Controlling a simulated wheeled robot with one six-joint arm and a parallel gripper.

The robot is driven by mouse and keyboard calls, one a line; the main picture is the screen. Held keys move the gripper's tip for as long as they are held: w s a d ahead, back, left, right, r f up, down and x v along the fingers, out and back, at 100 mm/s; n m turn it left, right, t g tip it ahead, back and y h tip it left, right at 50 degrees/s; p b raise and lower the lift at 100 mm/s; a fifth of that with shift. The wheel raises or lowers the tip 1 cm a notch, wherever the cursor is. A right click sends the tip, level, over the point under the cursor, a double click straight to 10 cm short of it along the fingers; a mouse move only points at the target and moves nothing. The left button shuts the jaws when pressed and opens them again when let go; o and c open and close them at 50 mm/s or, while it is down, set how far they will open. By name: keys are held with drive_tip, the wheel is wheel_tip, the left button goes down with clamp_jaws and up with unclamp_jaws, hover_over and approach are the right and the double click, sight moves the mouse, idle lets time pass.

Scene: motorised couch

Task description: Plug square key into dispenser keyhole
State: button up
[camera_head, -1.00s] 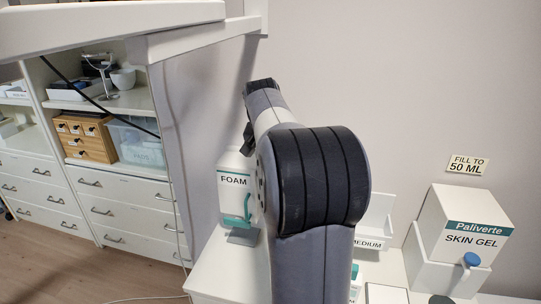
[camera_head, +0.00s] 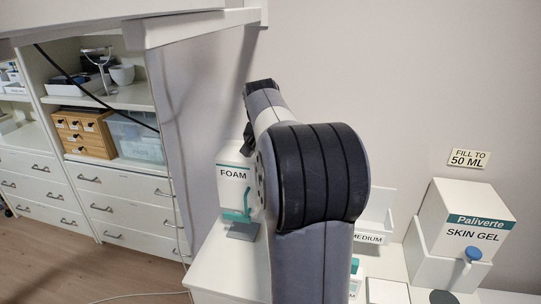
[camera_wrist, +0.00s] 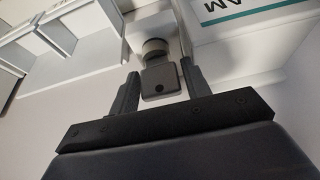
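The white FOAM dispenser (camera_head: 236,172) with a teal lever stands left of my arm in the head view. Part of its label (camera_wrist: 245,8) shows in the wrist view.
A white Paliverte SKIN GEL box (camera_head: 466,225) with a blue knob stands at the counter's right. A MEDIUM holder (camera_head: 376,218) is behind my arm. White shelves with drawers (camera_head: 105,200) stand at the left. A white beam (camera_head: 195,28) crosses the top.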

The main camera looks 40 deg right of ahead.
drive_tip(key=o, duration=0.3)
drive_tip(key=shift+s, duration=0.1)
drive_tip(key=shift+r, duration=0.1)
drive_tip(key=shift+a+r, duration=0.1)
drive_tip(key=shift+r, duration=0.2)
drive_tip(key=v, duration=1)
drive_tip(key=shift+b, duration=0.45)
drive_tip(key=shift+s, duration=0.1)
drive_tip(key=x, duration=0.9)
drive_tip(key=shift+f+p, duration=0.25)
drive_tip(key=shift+p, duration=0.15)
drive_tip(key=shift+f, duration=0.25)
